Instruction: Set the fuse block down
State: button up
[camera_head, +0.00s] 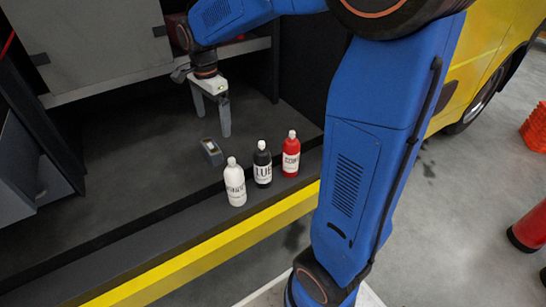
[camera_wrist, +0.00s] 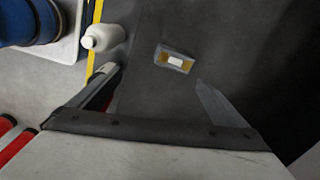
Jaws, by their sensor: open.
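The fuse block (camera_head: 212,152) is a small grey block with a yellowish and white top face. It rests on the dark floor of the bay, behind the white bottle. In the wrist view the fuse block (camera_wrist: 174,60) lies beyond and between the fingertips, apart from both. My gripper (camera_head: 212,118) is open and empty, pointing down above and just behind the block. Its spread fingers (camera_wrist: 155,85) also show in the wrist view.
A white bottle (camera_head: 235,182), a black bottle (camera_head: 262,164) and a red bottle (camera_head: 291,154) stand in a row near the yellow front edge (camera_head: 215,240). A shelf (camera_head: 120,82) hangs behind. Bay floor left of the block is clear.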

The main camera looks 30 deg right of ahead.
jog(key=s+d+n+t, duration=0.2)
jog(key=s+n, duration=0.5)
jog(key=s, duration=0.7)
jog(key=s+d+r+n+t, duration=0.1)
jog(key=s+d+n+t, duration=0.1)
jog(key=s+n, duration=0.6)
jog(key=s+d, duration=0.1)
jog(key=s, duration=0.5)
jog(key=shift+d+n, duration=0.3)
jog(key=shift+a, duration=0.1)
